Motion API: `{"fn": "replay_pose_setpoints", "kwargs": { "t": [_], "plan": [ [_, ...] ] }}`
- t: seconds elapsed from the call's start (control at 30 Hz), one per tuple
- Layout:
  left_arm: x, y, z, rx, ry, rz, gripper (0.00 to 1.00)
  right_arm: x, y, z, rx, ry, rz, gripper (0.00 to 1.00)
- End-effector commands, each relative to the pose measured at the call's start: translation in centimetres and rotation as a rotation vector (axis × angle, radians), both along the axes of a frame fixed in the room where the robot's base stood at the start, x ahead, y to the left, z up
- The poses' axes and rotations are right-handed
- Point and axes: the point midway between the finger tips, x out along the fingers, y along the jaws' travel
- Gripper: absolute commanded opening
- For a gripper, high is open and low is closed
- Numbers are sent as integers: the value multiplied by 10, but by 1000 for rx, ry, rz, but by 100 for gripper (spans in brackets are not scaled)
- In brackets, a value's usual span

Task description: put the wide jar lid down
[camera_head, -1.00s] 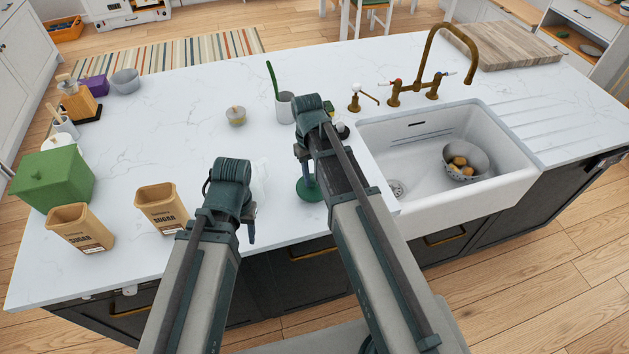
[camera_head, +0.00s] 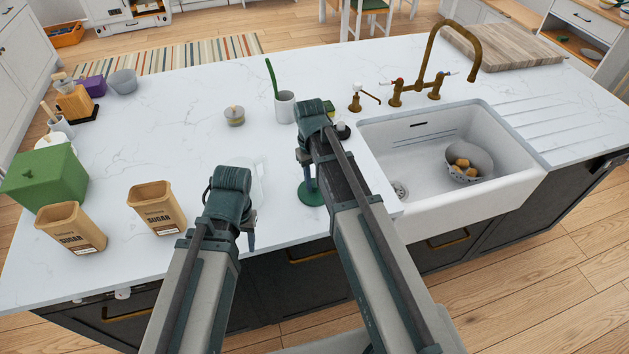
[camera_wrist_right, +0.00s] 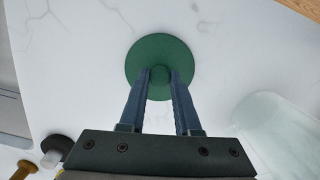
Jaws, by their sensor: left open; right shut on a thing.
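The wide jar lid is a round green disc with a knob. In the head view the lid (camera_head: 311,194) is level, close to the counter near its front edge, left of the sink; I cannot tell whether it touches the counter. My right gripper (camera_head: 306,173) points down over it. In the right wrist view my right gripper (camera_wrist_right: 160,75) is shut on the knob of the lid (camera_wrist_right: 160,48). My left gripper (camera_head: 247,230) is open and empty, low near the counter's front edge, partly hidden by its arm.
A clear glass vessel (camera_head: 260,185) stands between my grippers; it also shows in the right wrist view (camera_wrist_right: 275,125). The white sink (camera_head: 490,210) is on the right. The middle counter is mostly clear.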

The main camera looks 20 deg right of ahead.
Motion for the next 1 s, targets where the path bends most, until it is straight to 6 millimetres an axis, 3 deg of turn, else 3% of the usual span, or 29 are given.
{"fn": "replay_pose_setpoints", "kwargs": {
  "t": [0.03,0.2,0.67,1.0],
  "plan": [
    [0,0,-2,0,0,0,50,0,0,-2,0,0,0,35],
    [0,0,-1,0,0,0,50,0,0,-1,0,0,0,61],
    [0,0,6,0,0,0,50,0,0,6,0,0,0,61],
    [0,0,45,0,0,-2,50,5,1,45,0,0,0,61]
  ]
}}
